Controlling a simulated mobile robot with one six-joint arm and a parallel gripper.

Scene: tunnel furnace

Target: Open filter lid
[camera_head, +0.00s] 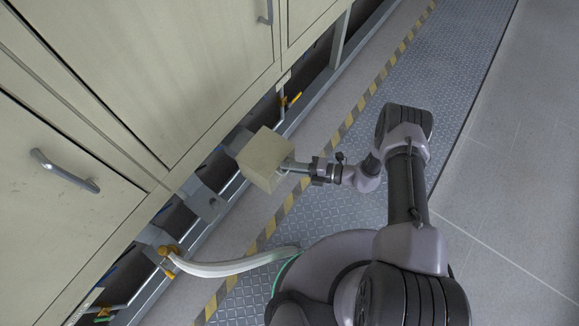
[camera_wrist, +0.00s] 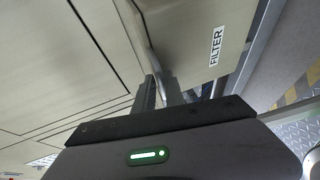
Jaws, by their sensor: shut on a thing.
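The filter lid shows as a cream box-like part (camera_head: 262,152) that juts out from the low side of the machine in the head view. In the wrist view its cream face (camera_wrist: 195,35) bears a white label reading FILTER (camera_wrist: 216,46). A grey bar handle (camera_wrist: 147,38) runs down that face to my fingers. My gripper (camera_head: 292,165) is at the box's right side in the head view. In the wrist view my gripper (camera_wrist: 161,88) has its fingers close together at the handle, shut on it. The fingertips partly hide the grip point. Whether the lid stands ajar, I cannot tell.
Cream cabinet doors (camera_head: 140,60) with bar handles (camera_head: 65,172) stand above and left of the box. Yellow-handled valves (camera_head: 290,101) and a pale curved hose (camera_head: 235,266) sit low along the machine. Striped floor tape (camera_head: 340,130) runs beside it; the floor at right is clear.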

